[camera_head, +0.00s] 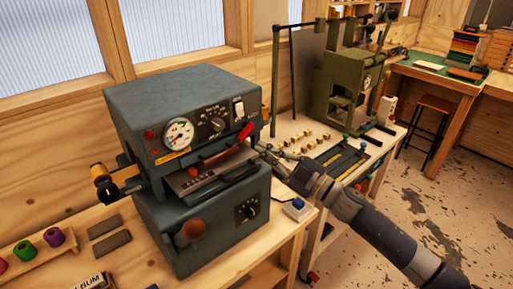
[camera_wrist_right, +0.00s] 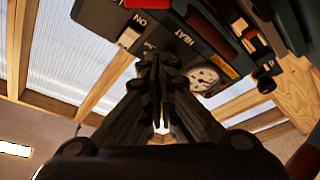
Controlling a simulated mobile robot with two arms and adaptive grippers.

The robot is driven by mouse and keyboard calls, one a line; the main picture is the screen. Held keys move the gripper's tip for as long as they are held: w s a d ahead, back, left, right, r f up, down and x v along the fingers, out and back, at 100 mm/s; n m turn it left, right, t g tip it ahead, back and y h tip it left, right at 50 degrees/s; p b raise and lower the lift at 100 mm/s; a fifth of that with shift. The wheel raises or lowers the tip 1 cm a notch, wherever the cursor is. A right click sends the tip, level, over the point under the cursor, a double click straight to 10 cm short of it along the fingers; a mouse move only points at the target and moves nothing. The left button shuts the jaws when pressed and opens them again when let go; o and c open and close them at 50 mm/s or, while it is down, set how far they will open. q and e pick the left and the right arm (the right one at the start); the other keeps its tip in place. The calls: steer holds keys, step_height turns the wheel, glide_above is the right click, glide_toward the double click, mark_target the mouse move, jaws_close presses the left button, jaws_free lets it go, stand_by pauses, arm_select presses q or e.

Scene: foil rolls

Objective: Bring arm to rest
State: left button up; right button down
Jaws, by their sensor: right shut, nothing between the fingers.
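My right arm comes in from the lower right in the head view. Its gripper (camera_head: 268,150) is at the right side of the dark blue-grey foil press (camera_head: 185,95), beside the press's front. In the right wrist view the gripper (camera_wrist_right: 155,65) is shut with its fingers together and nothing between them. The press's heat switch and gauge (camera_wrist_right: 203,78) show beyond the fingers there. Whether the fingertips touch the press I cannot tell. My left gripper is not in view.
Foil rolls (camera_head: 54,237) stand on a wooden rack at the lower left. A white box with a blue button (camera_head: 298,208) sits at the bench's right edge. A green press (camera_head: 345,85) and small brass pieces stand on the bench behind. Open floor (camera_head: 440,210) lies to the right.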

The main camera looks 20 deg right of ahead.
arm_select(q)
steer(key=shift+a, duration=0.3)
arm_select(e)
steer(key=shift+s+d, duration=0.1)
steer(key=shift+s, duration=0.1)
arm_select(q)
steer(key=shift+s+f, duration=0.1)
